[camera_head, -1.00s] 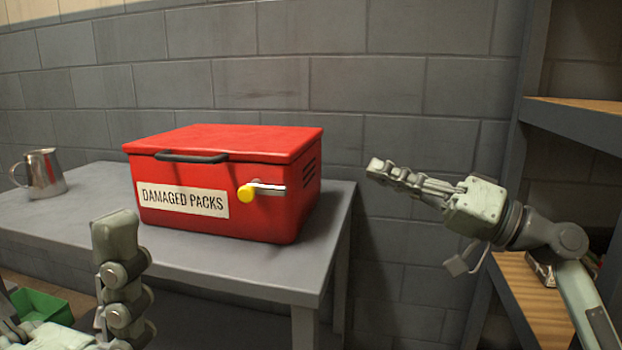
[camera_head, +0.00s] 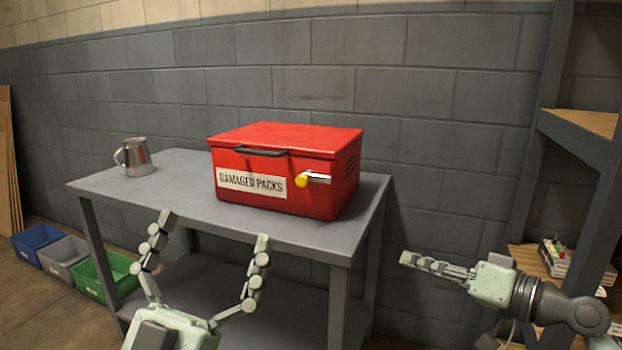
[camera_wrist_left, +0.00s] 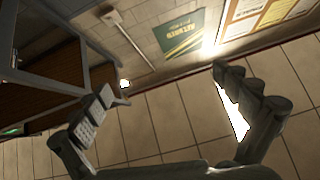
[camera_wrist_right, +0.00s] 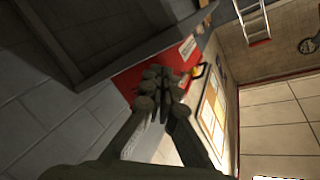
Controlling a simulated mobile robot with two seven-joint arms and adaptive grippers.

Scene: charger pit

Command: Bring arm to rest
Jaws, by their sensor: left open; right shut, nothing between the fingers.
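My left gripper (camera_head: 212,232) is open and empty in front of the grey table in the head view. Its spread fingers also show in the left wrist view (camera_wrist_left: 165,85), with nothing between them. My right gripper (camera_head: 408,258) is shut and empty, to the right of the table and pointing left. In the right wrist view its fingers (camera_wrist_right: 160,75) are together. The red box (camera_head: 245,158) labelled DAMAGED PACKS sits on the table with its lid down. Both grippers are apart from it.
The grey table (camera_head: 180,193) also holds a metal jug (camera_head: 137,158). Blue (camera_head: 38,238), grey (camera_head: 65,256) and green (camera_head: 112,268) bins stand on the floor at left. A shelf unit (camera_head: 580,135) stands at right, near my right arm, with small items (camera_head: 560,258) on a lower shelf.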

